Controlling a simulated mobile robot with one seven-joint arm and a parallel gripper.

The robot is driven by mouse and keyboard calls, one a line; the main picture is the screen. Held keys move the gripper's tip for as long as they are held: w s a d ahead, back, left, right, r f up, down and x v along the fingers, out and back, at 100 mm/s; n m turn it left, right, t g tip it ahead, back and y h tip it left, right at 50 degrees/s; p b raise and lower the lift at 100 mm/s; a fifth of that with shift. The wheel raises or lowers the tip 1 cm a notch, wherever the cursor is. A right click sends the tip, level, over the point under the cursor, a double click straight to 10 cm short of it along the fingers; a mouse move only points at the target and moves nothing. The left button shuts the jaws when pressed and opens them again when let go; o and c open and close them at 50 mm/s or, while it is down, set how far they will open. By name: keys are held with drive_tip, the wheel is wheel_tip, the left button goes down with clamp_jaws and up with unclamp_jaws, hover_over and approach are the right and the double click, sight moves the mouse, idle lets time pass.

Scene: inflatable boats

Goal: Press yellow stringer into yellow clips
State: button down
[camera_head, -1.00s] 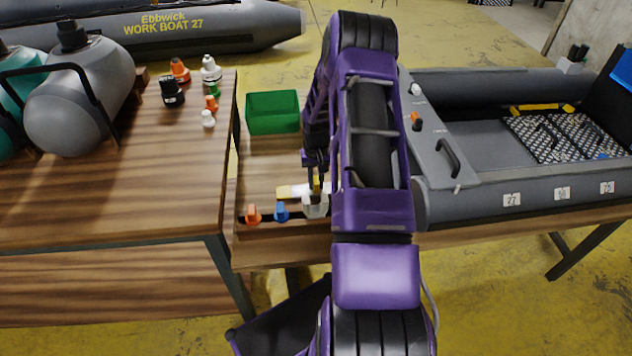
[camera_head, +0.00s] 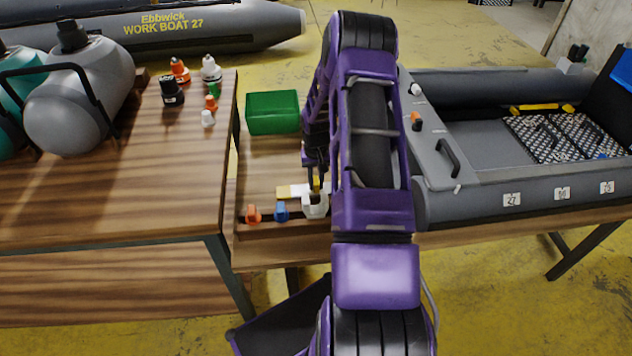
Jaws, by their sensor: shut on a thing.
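My gripper (camera_head: 316,182) is low over the front of the middle wooden bench, shut on a small yellow thing just above a white cap-like piece (camera_head: 315,206). Whether the two touch cannot be told, and my arm hides the right side of this spot. A yellow bar (camera_head: 541,107), which looks like the yellow stringer, lies inside the grey boat (camera_head: 485,195) at the far right side of the floor, far from my gripper.
An orange piece (camera_head: 253,214) and a blue piece (camera_head: 281,211) stand left of the white piece. A green bin (camera_head: 273,112) stands farther back. The left table (camera_head: 150,200) holds tanks and several small caps.

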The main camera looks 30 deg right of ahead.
sight(316, 179)
idle(0.3)
drive_tip(key=shift+r+p, duration=1.95)
drive_tip(key=shift+r, duration=1.6)
